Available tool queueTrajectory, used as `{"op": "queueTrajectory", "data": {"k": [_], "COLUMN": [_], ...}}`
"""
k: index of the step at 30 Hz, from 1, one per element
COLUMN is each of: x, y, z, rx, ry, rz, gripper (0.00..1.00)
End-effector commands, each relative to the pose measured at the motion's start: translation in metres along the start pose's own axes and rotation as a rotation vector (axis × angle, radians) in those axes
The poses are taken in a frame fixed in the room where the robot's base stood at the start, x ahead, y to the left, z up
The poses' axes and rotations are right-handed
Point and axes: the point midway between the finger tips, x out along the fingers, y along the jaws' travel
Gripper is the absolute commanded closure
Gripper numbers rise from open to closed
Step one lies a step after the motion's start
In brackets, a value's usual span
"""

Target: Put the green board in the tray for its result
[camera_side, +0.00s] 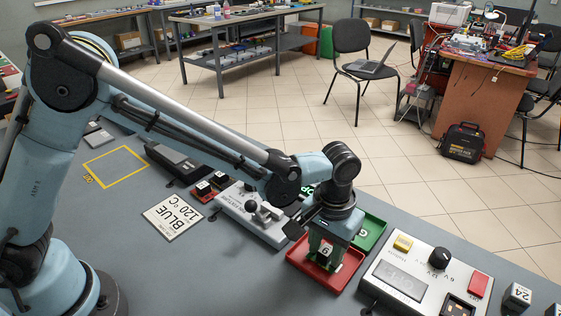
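My gripper (325,243) points down over the red tray (303,262), at the lower middle right of the bench. The green board (314,244) is upright between its fingers, with a small numbered tag in front of it. The gripper appears shut on the board. The board's lower edge is at or just above the tray floor; I cannot tell whether it touches.
A white tester (402,276) with a knob and buttons stands right of the trays. A grey lever device (245,212) is to the left, near a "BLUE 120 °C" card (173,217). A yellow outlined square (115,167) on the bench is empty.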

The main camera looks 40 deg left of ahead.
Motion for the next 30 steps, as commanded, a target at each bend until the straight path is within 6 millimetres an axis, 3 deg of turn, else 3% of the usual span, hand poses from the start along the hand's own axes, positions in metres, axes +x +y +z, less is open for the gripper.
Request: {"op": "queueTrajectory", "data": {"k": [14,30], "x": [-0.009,-0.103], "y": [0.0,0.0], "z": [0.0,0.0], "rx": [0.0,0.0], "ry": [0.0,0.0], "rz": [0.0,0.0], "gripper": [0.5,0.5]}}
